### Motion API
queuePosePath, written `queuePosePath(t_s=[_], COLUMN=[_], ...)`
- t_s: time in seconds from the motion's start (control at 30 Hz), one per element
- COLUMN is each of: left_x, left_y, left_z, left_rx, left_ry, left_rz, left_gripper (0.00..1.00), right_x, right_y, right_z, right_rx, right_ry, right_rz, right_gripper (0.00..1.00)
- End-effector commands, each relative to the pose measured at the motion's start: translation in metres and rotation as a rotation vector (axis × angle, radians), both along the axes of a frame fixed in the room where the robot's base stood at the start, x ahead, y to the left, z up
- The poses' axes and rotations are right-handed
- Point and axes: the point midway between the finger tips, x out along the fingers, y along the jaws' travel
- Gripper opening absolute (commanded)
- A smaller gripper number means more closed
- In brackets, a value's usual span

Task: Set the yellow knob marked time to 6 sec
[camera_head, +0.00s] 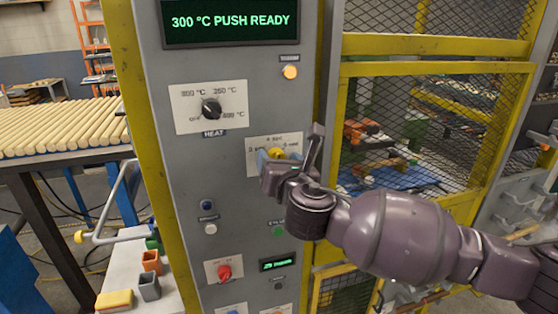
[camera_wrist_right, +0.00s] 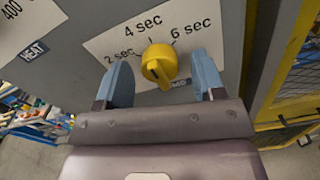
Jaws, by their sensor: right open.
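The yellow time knob (camera_head: 277,153) sits on a white dial plate on the grey panel, partly hidden by my right gripper. In the right wrist view the knob (camera_wrist_right: 159,63) shows whole, with 2 sec printed to its left, 4 sec above and 6 sec to its upper right. Its raised bar runs toward the lower right, with a dark mark on it; I cannot tell which setting it marks. My right gripper (camera_wrist_right: 162,80) is open, its blue fingertips on both sides of the knob with a visible gap at each. My left gripper is out of view.
A black heat knob (camera_head: 211,108) sits up and left of the time knob, under a display (camera_head: 230,22) reading 300 °C PUSH READY. A red knob (camera_head: 224,271) and small buttons are lower. A yellow-framed mesh guard (camera_head: 435,60) stands at right.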

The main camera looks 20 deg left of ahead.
Motion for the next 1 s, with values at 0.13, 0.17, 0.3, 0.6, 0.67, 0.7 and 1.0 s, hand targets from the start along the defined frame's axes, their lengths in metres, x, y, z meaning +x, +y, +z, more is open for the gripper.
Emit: queuePosePath(t_s=[0.13,0.17,0.3,0.6,0.67,0.7,1.0], left_x=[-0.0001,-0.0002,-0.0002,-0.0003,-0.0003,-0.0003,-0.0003], left_y=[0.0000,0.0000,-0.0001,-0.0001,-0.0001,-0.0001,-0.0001], left_z=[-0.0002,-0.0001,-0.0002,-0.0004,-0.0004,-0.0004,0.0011], left_rx=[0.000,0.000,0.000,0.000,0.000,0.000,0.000], left_ry=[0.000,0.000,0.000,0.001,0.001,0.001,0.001], left_rz=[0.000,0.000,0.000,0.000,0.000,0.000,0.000], left_gripper=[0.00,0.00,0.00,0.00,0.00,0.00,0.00], right_x=[0.0008,0.0008,0.0007,0.0006,0.0005,0.0005,0.0006], right_y=[0.0006,0.0006,0.0004,0.0003,0.0003,0.0003,0.0001], right_z=[0.0001,0.0001,0.0001,0.0000,-0.0001,-0.0001,-0.0002], right_rx=[0.000,0.000,0.000,0.000,0.001,0.002,0.075], right_ry=[0.000,0.000,0.000,0.000,0.001,0.002,0.051], right_rz=[0.000,0.000,0.000,0.000,0.000,0.000,-0.001], right_gripper=[0.63,0.63,0.57,0.14,0.14,0.14,0.14])
